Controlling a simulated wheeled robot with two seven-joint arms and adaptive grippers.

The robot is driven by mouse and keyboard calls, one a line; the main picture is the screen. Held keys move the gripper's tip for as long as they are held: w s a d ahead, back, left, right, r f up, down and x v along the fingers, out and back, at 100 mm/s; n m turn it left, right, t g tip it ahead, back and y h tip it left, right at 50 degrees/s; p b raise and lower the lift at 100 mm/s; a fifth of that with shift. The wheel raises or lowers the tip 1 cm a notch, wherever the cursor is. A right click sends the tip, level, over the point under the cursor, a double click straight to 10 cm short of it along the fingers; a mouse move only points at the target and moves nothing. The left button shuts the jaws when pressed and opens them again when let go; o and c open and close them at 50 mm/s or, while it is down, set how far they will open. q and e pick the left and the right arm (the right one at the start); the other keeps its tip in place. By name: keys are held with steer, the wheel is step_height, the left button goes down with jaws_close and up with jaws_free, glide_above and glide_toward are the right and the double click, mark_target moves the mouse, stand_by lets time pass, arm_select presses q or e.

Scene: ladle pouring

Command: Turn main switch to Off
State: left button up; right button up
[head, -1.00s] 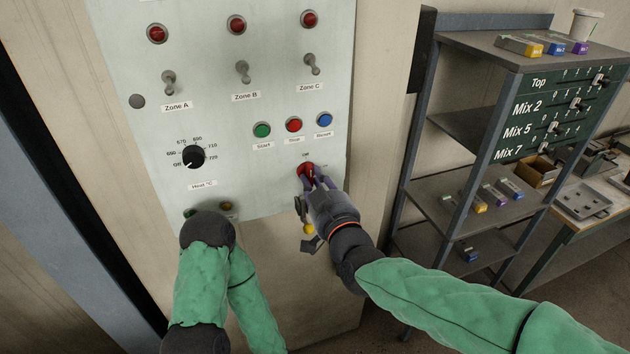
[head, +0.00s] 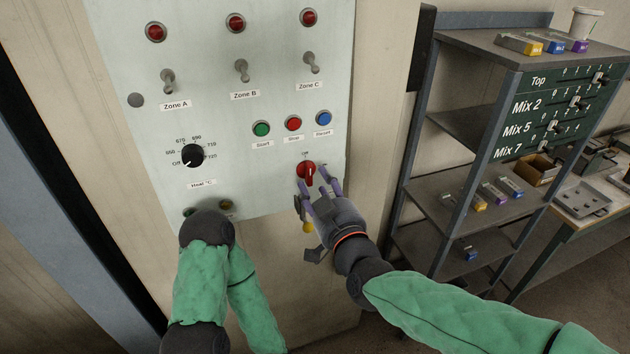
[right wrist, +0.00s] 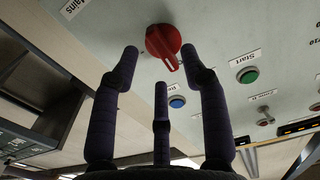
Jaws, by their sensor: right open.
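The red main switch (head: 307,172) is a rotary knob low on the right of the pale control panel. In the head view its white mark lies near the upper part, pointing roughly up toward a small label. My right gripper (head: 321,188) is open just below and to the right of the knob, with its fingers apart and empty. In the right wrist view, the red knob (right wrist: 164,42) shows beyond the spread fingertips, clear of them, with a label reading "Mains" beside it. My left arm reaches up at the lower left; its gripper is not seen.
The panel (head: 225,130) also carries green, red and blue buttons, a black heat dial (head: 192,156), toggle switches and red lamps. A metal shelf (head: 470,185) with small coloured boxes stands to the right. Floor shows between panel and shelf.

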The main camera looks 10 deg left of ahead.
steer(key=v, duration=0.9)
steer(key=shift+s+d, duration=0.15)
steer(key=shift+f, duration=0.1)
steer(key=w+d+f+m+g+h+b, duration=0.1)
steer(key=w+d+f+g+h+b, duration=0.15)
steer(key=f, duration=0.95)
steer(key=w+d+f+m+g+h+b, duration=0.15)
steer(key=d+f, duration=0.25)
steer(key=f, duration=0.9)
steer(key=w+d+f+m+g+h+b, duration=0.1)
steer(key=d+f+m+g, duration=0.15)
steer(key=f, duration=0.95)
steer(key=s+d+f+m+g+b, duration=0.1)
steer(key=s+d+f+g, duration=0.1)
steer(key=s+f, duration=0.4)
steer(key=s+d+f+m+g+b, duration=0.2)
steer(key=s+f, duration=0.4)
steer(key=f, duration=0.8)
steer(key=s+d+f+m+g+h+b, duration=0.1)
steer(key=s+d+f+g, duration=0.3)
steer(key=f, duration=0.6)
steer(key=shift+s+d+b, duration=0.15)
steer(key=shift+s+b, duration=0.55)
steer(key=shift+s, duration=0.4)
